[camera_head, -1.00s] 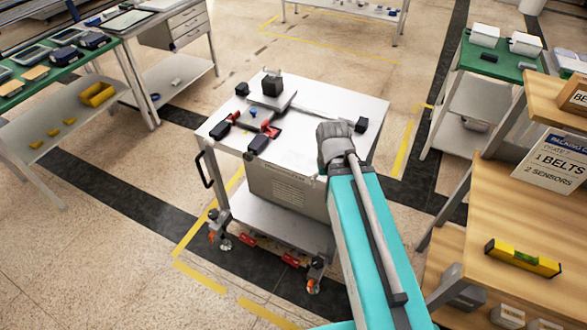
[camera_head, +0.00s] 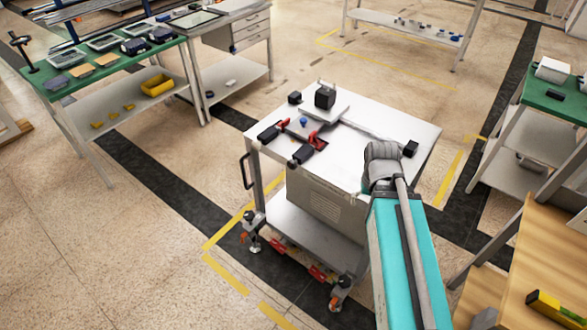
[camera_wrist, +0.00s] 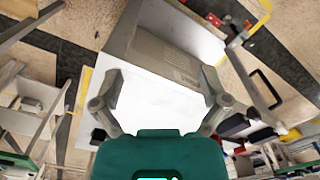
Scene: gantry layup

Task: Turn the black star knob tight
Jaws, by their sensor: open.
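The white-topped cart (camera_head: 370,120) stands in the middle of the head view. Near its back left a light plate (camera_head: 338,112) carries a black block (camera_head: 324,97) with small upright parts. Smaller black pieces lie nearby, one at the left (camera_head: 295,97) and one at the right edge (camera_head: 410,148). I cannot tell which black part is the star knob; its lobes are not clear at this size. My gripper, in the wrist view (camera_wrist: 160,80), is open and empty, its fingers spread over a white surface.
Red-and-black clamps (camera_head: 314,141) and a blue knob (camera_head: 303,121) sit on the cart's left part. A green-topped bench (camera_head: 120,68) stands left, another green bench (camera_head: 555,100) right, and a wooden shelf (camera_head: 550,240) at lower right. Floor left of the cart is clear.

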